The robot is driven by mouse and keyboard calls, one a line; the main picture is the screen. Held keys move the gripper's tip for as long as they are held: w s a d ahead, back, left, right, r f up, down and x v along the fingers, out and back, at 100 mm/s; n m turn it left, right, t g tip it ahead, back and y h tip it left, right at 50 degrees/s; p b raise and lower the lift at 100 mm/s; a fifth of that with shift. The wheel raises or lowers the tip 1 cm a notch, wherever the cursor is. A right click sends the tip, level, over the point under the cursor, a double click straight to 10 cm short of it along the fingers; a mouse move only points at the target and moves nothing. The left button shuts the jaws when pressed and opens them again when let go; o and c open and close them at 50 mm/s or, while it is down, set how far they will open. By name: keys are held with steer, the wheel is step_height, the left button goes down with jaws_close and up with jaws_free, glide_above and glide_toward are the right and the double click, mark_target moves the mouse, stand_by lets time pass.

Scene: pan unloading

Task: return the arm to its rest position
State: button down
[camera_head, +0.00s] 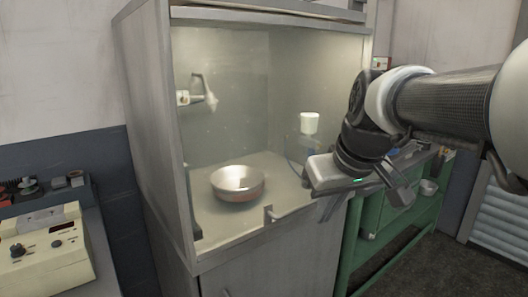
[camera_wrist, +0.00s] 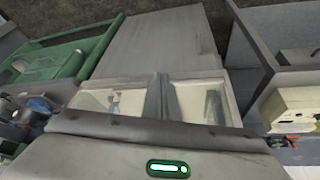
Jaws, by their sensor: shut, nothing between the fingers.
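My arm (camera_head: 440,103) reaches in from the right in the head view. My gripper (camera_head: 328,203) hangs in front of the right part of an open-fronted cabinet (camera_head: 150,130). It is shut and holds nothing. In the wrist view its grey hand fills the bottom edge with a green light, and my gripper's fingers (camera_wrist: 158,97) show in the middle. A round metal pan (camera_head: 238,186) stands upright on the cabinet floor, left of my gripper and apart from it.
A white cup-like fixture (camera_head: 309,123) and a wall nozzle (camera_head: 205,95) are inside the cabinet. A green bench (camera_head: 360,240) stands close on the right, below my arm. A beige control box (camera_head: 45,248) is at the left. Dark floor (camera_head: 430,265) is open at lower right.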

steer(key=s+d+f+m+h+p, duration=0.1)
steer(key=s+f+m, duration=0.15)
steer(key=s, duration=0.45)
steer(key=s+d+f+m, duration=0.1)
steer(key=s+f, duration=0.2)
steer(key=s, duration=0.5)
step_height(320, 180, up, 18)
steer(key=p, duration=1.7)
steer(key=shift+w+f+p, duration=0.2)
steer(key=shift+w+p, duration=0.15)
